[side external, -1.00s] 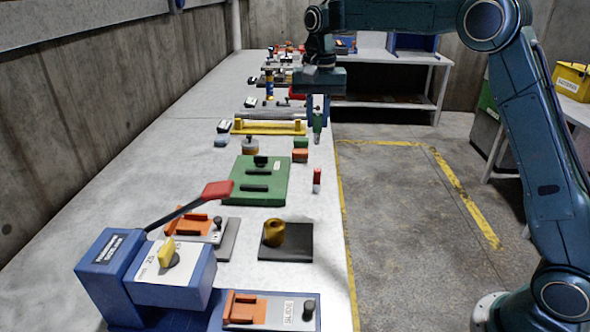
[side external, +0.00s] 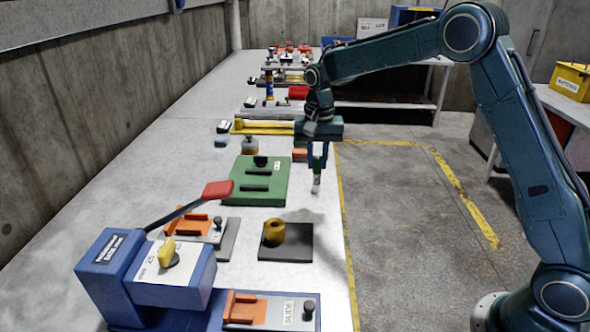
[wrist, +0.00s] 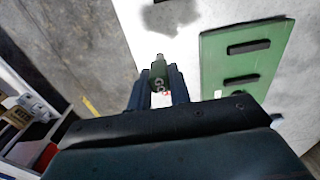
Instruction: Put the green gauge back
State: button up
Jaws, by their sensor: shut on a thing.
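My gripper (side external: 317,165) points down near the table's right edge, to the right of the green plate (side external: 257,190). It is shut on the green gauge, which shows between the fingers in the wrist view (wrist: 158,72) with pale lettering and a narrow grey tip. In the side view only a small pale lower end of the held piece shows clearly below the fingers. The green plate has two dark slots or bars and a dark knob; it also shows in the wrist view (wrist: 262,75), to the right of the gauge. A spot of red shows just behind the fingers there.
A dark pad (side external: 298,248) with a brass-coloured cylinder (side external: 273,232) sits nearer the camera. A blue press (side external: 150,270) with a red-handled lever (side external: 217,190) stands front left.

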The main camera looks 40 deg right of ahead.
aim_at(316, 182)
jog(key=shift+f, duration=2.1)
jog(key=shift+f, duration=0.1)
jog(key=shift+f, duration=2)
jog(key=shift+f, duration=0.1)
jog(key=o, duration=0.9)
notch_tip(316, 182, up, 12)
